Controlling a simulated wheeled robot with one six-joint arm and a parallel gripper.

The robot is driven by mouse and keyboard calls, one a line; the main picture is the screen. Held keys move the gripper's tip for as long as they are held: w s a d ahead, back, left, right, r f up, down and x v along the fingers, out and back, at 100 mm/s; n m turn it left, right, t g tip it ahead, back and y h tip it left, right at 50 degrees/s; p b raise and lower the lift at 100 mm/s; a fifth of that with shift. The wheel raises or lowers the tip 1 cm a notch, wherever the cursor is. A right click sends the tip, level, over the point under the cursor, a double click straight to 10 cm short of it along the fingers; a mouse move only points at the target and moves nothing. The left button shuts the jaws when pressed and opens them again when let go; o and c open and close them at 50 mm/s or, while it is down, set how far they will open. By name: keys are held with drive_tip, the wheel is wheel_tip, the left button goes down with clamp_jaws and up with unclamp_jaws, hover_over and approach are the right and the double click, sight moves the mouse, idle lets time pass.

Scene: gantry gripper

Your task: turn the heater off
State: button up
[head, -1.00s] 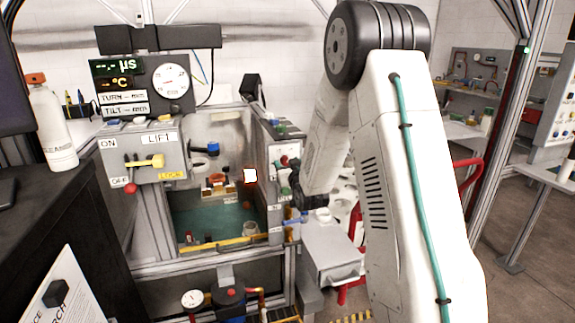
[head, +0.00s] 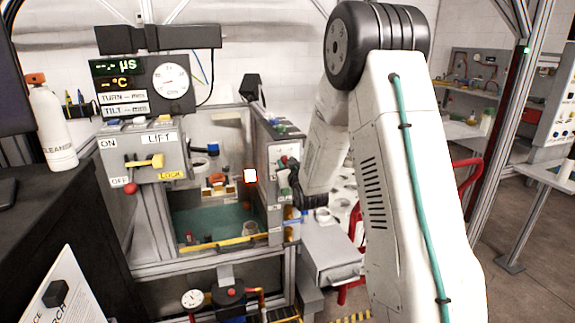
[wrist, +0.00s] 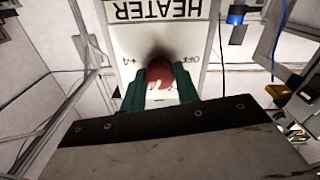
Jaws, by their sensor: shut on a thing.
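In the wrist view, a red round knob (wrist: 159,72) sits on a pale panel marked HEATER (wrist: 128,40), which appears upside down. A label reading OFF is to the knob's right, and another short label is to its left. The two green fingers of my gripper (wrist: 160,84) are shut on the knob, one on each side. A pale mark shows on the knob's near part; its exact pointing is hard to read. In the head view, my gripper is at the right side panel of the tank enclosure (head: 277,160), and the knob is hard to make out.
A grey LIFT box (head: 140,150) with a yellow lever (head: 150,161) is at the left. The tank (head: 215,222) holds greenish liquid. A grey box (head: 330,250) stands below my wrist. The wrist view shows a blue part (wrist: 237,14) and frame bars nearby.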

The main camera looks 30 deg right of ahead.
drive_tip(key=shift+a+n, duration=0.1)
drive_tip(key=shift+n, duration=11.1)
drive_tip(key=shift+f, duration=0.1)
drive_tip(key=o, duration=1)
drive_tip(key=shift+c, duration=0.2)
drive_tip(key=v, duration=0.7)
drive_tip(key=shift+s, duration=0.4)
